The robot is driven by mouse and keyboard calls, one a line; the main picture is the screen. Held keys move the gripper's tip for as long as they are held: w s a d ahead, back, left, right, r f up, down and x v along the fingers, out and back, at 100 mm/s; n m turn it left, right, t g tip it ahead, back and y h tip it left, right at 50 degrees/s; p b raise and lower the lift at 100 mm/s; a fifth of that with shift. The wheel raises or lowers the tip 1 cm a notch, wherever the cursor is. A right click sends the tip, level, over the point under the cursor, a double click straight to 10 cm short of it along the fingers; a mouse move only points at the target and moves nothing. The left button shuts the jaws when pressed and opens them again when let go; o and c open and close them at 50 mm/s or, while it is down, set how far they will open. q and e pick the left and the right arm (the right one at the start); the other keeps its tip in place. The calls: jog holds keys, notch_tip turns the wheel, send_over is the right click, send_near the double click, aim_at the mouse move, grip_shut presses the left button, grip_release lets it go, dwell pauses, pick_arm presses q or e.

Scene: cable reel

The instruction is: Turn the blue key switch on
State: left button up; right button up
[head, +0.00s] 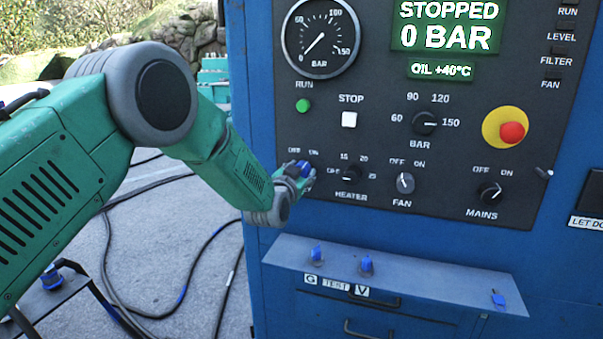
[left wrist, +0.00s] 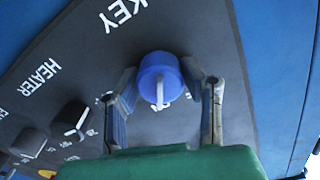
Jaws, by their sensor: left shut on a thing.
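The blue key switch (head: 304,167) is at the left end of the lower row of controls on the dark panel. In the left wrist view the blue key switch (left wrist: 159,76) has a white pointer mark directed toward the picture's bottom, and the KEY label is beside it. My left gripper (head: 299,174) is at the panel with its fingers on either side of the switch, shut on it. The gripper partly hides the switch and its OFF/ON label in the head view. My right gripper is not in view.
The heater knob (head: 347,170), fan knob (head: 405,183) and mains knob (head: 490,192) are to the right. A red emergency button (head: 512,132) is further right. A ledge (head: 430,285) with small blue parts juts out below. The display (head: 445,25) reads STOPPED, 0 BAR.

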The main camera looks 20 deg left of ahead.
pick_arm(q)
jog(key=shift+w+r, duration=0.15)
jog(key=shift+r, duration=0.35)
jog(key=o, duration=1.1)
jog(key=shift+c, duration=0.2)
jog(key=shift+o, duration=0.4)
jog(key=shift+d+f, duration=0.1)
jog(key=shift+f, duration=0.15)
jog(key=s, duration=1.2)
jog(key=shift+s+a, duration=0.1)
jog(key=shift+a, duration=0.1)
